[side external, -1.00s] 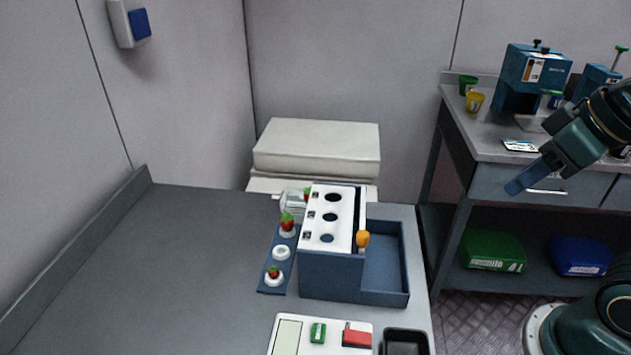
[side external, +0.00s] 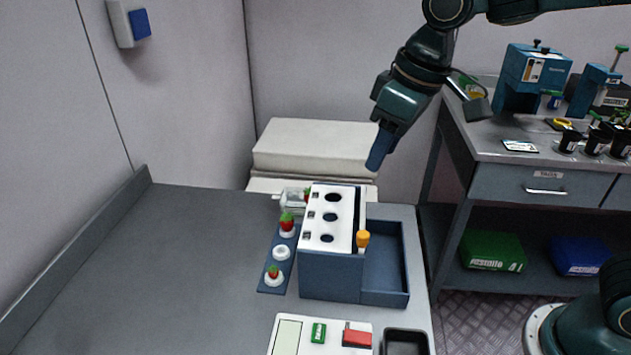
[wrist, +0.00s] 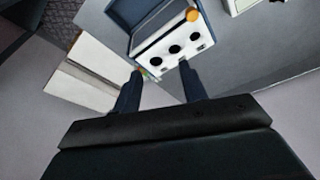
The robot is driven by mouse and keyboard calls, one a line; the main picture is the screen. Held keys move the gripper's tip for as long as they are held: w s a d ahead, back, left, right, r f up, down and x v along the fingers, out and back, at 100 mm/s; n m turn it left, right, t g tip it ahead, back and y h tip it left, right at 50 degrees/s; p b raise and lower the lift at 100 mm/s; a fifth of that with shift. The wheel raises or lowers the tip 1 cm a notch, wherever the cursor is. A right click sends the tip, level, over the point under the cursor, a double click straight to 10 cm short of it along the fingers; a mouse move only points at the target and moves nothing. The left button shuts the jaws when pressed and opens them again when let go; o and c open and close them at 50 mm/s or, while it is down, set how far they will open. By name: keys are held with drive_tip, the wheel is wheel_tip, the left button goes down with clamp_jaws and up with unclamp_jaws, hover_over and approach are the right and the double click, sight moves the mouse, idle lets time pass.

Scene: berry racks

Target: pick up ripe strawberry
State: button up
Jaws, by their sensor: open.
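Red strawberries with green tops sit on white holders along a narrow blue strip (side external: 272,290) left of the box. One strawberry (side external: 287,222) is in the upper part of the strip, and a smaller strawberry (side external: 273,272) is at its near end. The white holder (side external: 281,253) between them is empty. Another berry at the far end is partly hidden behind the box, beside a clear container. My gripper (side external: 376,160) is in the air above and behind the box, apart from the berries. In the wrist view its two fingers (wrist: 160,90) are spread with nothing between them.
A blue box with a white top (side external: 332,215) has several holes and an orange knob (side external: 362,239). An open blue tray (side external: 385,296) adjoins its right side. A scale (side external: 287,335) and a black bin (side external: 404,335) stand in front. The left of the table (side external: 160,270) is clear.

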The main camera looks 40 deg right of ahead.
drive_tip(key=w+a+f+n, duration=0.2)
drive_tip(key=w+a+f, duration=0.25)
drive_tip(key=a, duration=0.35)
drive_tip(key=g, duration=0.2)
approach(273, 269)
drive_tip(key=shift+a+f+n, duration=0.1)
drive_tip(key=shift+f+n, duration=0.3)
drive_tip(key=shift+f, duration=1.25)
drive_tip(key=shift+w+a+f, duration=0.1)
drive_tip(key=shift+a+f, duration=0.05)
drive_tip(key=shift+f, duration=1.15)
drive_tip(key=shift+w+a+f, duration=0.15)
drive_tip(key=shift+f, duration=1.1)
drive_tip(key=c, duration=0.6)
